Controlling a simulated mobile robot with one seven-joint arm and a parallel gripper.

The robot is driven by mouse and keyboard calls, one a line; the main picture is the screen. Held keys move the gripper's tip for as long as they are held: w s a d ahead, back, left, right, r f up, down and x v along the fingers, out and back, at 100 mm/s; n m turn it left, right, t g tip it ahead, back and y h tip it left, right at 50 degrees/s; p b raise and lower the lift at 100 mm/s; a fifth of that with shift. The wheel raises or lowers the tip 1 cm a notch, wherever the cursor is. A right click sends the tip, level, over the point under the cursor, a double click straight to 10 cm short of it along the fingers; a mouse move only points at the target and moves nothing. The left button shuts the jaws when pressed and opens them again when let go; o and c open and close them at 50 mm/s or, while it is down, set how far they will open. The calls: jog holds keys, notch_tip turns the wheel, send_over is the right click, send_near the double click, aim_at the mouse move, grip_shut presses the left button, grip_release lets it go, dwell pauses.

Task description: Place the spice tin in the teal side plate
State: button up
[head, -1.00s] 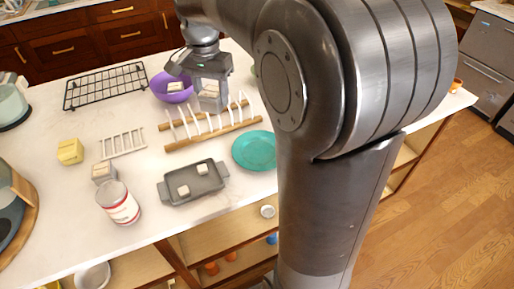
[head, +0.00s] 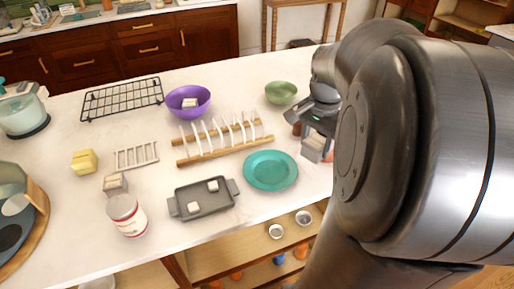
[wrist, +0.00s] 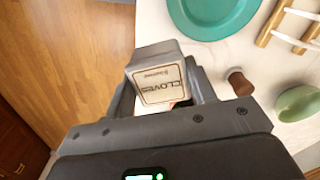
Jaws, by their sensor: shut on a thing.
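The spice tin (wrist: 160,84) is a grey box with a pale label reading "CLOVES", held between my gripper's fingers in the wrist view. In the head view the tin (head: 314,148) hangs under my gripper (head: 317,138), which is shut on it, to the right of the teal side plate. The teal side plate (head: 270,170) lies flat and empty on the white counter. It also shows at the top of the wrist view (wrist: 213,22), apart from the tin. My arm covers the counter's right part in the head view.
A wooden plate rack (head: 222,143) stands behind the plate. A grey tray (head: 205,200) holding two small blocks is left of it. A green bowl (head: 281,92) and a brown object (wrist: 240,83) are near my gripper. Another grey tin (head: 115,184) stands by a can (head: 127,216).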

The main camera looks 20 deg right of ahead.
jog(key=w+a+f, duration=0.3)
jog(key=w+a, duration=0.1)
jog(key=w+a+f, duration=0.4)
jog(key=shift+f, duration=0.1)
jog(key=shift+a+f, duration=0.1)
jog(key=shift+f, duration=1.95)
jog(key=shift+f, duration=0.15)
jog(key=o, duration=1)
